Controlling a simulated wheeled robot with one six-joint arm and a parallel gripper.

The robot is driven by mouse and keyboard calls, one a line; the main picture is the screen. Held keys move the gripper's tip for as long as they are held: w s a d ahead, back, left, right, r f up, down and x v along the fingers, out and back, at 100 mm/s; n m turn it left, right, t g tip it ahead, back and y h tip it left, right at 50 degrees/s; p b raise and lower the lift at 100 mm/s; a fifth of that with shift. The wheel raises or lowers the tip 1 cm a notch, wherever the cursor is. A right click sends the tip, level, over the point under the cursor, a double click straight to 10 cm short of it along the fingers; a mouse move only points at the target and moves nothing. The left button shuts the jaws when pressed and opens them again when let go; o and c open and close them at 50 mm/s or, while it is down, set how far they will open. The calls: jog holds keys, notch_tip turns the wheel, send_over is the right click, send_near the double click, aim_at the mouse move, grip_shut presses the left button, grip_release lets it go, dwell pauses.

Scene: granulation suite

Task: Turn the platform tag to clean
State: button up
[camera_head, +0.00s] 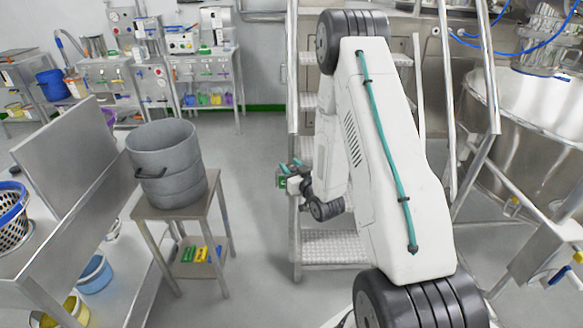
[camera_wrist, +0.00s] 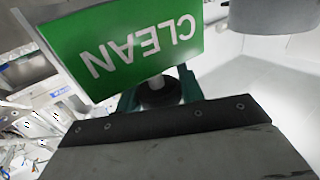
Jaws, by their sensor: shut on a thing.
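The platform tag (camera_wrist: 135,45) fills the upper left of the wrist view. It shows a green face with the white word CLEAN, upside down in this picture. A dark round piece with a pale stem (camera_wrist: 158,90) sits at the tag's lower edge, between the teal fingers of my gripper (camera_wrist: 160,97). My gripper is shut on the tag at this piece; the exact contact is partly hidden. In the head view my gripper (camera_head: 294,170) is at the left side of the steel platform stairs (camera_head: 335,246), with a small bit of green at its fingers.
A grey drum (camera_head: 170,160) stands on a small steel table (camera_head: 187,208) to the left. A steel bench (camera_head: 75,215) is further left. A large steel vessel (camera_head: 530,125) and railings are on the right. Grey floor is clear between the small table and the stairs.

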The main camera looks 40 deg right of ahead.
jog(key=o, duration=1)
jog(key=s, duration=0.7)
jog(key=shift+s+a, duration=0.35)
jog(key=shift+s, duration=0.05)
